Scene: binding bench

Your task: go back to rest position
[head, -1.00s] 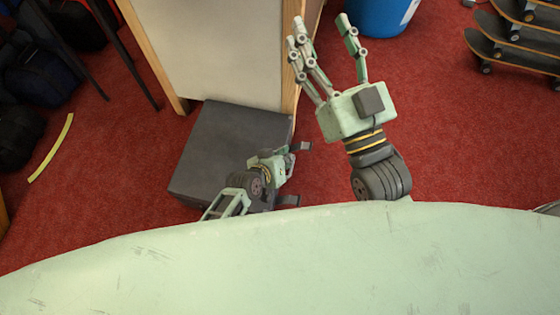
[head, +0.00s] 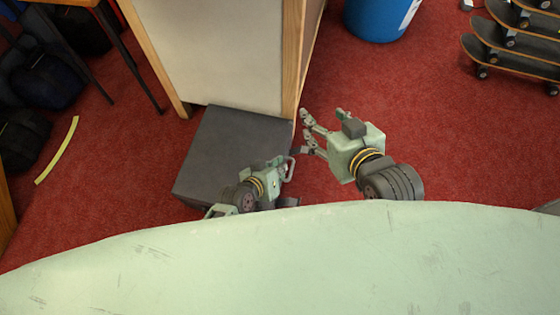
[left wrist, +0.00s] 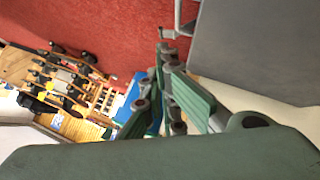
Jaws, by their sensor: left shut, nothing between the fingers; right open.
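My own pale green body hides the lower part of the head view.
A blue bin (head: 377,18) stands at the top, right of the bench. Skateboards (head: 510,45) are stacked at the top right. Dark bags (head: 45,80) and a yellow strip (head: 57,150) lie at the left. Red carpet (head: 470,150) is clear on the right.

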